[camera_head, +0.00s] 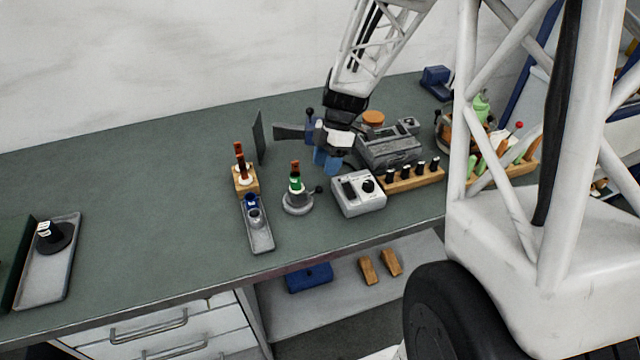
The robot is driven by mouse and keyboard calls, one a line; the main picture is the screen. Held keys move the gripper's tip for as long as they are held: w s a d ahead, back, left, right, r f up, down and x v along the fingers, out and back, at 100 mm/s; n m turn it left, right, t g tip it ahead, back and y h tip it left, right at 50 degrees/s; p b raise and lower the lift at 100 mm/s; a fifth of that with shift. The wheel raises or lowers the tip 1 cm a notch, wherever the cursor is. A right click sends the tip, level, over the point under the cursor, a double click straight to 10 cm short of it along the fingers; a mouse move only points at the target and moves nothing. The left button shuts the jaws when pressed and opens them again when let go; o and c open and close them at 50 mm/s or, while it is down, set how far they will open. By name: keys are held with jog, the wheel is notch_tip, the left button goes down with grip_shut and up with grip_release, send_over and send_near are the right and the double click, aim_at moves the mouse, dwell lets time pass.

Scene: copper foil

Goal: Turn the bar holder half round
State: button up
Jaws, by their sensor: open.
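A round grey base (297,203) with a green collar and a short copper-brown bar upright in it stands near the bench's middle; it looks like the bar holder. A dark knob sticks out on its right side. A wooden block (245,182) to its left also carries an upright brown bar, so I cannot be certain which is meant. My gripper (327,164) points down with blue fingers, behind and to the right of the round base and apart from it. It is open, with nothing seen between the fingers.
A grey tray (262,238) with small blue and grey parts lies left of the round base. A white meter box (358,200), a wooden rack (415,180) of black pegs and a grey device (390,152) crowd the right.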

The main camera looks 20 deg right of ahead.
aim_at(305, 193)
jog(key=shift+x, duration=3.2)
grip_shut()
